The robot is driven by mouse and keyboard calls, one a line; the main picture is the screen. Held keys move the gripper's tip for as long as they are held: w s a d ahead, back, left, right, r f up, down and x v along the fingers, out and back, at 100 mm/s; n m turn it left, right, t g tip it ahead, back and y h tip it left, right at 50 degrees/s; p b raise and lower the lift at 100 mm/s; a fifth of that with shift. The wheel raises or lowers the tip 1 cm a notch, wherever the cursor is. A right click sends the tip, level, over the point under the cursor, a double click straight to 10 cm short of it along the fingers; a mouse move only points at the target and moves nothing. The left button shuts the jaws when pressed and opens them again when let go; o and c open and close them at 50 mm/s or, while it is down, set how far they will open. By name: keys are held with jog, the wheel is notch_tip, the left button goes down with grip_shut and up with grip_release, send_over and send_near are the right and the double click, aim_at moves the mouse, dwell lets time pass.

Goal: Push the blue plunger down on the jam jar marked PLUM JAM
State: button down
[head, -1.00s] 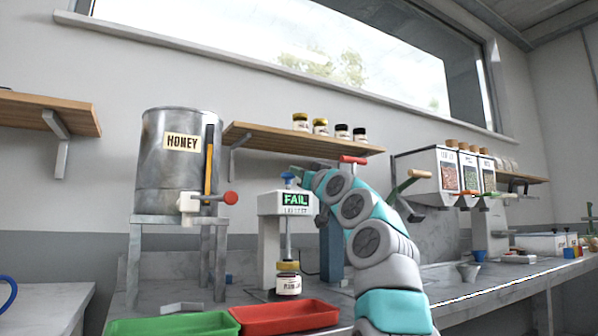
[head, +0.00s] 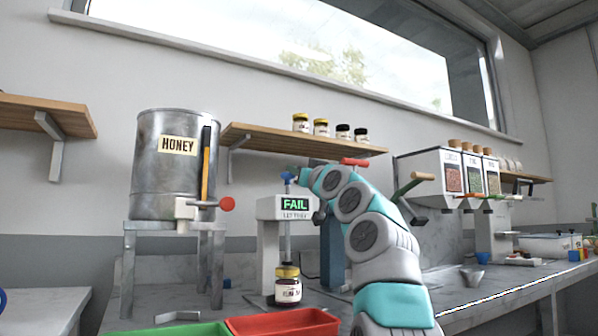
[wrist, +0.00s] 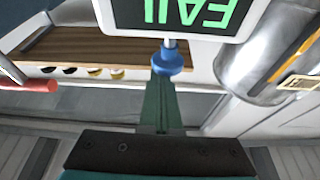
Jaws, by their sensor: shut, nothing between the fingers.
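A jam jar (head: 288,292) with a gold lid stands upright at the foot of a white tester (head: 270,208), below its rod. Its label is too small to read surely. The tester's screen (head: 295,204) shows green FAIL. The blue plunger (head: 288,177) sticks up above the tester's top; in the wrist view the plunger (wrist: 172,58) is a blue knob on a pale rod. My gripper (head: 303,174) is shut and empty, at the plunger's level and just right of it. In the wrist view my fingertips (wrist: 166,76) reach the knob's edge; I cannot tell whether they touch.
A honey tank (head: 178,165) on a metal stand is at left. A green tray (head: 175,330) and a red tray (head: 283,322) lie in front. A red-handled lever (head: 354,162) and dispensers (head: 450,172) are to the right. A shelf (head: 300,139) with jars hangs behind.

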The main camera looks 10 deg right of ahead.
jog(key=shift+s+d+r+b, duration=0.15)
jog(key=shift+s+r+b, duration=0.25)
jog(key=shift+s+b, duration=0.1)
jog(key=r+b+v, duration=0.1)
jog(key=b+v, duration=0.6)
jog(key=v, duration=0.3)
jog(key=shift+s+r+t, duration=0.15)
jog(key=shift+s+t, duration=0.05)
jog(key=shift+t, duration=0.1)
jog(key=shift+d, duration=0.15)
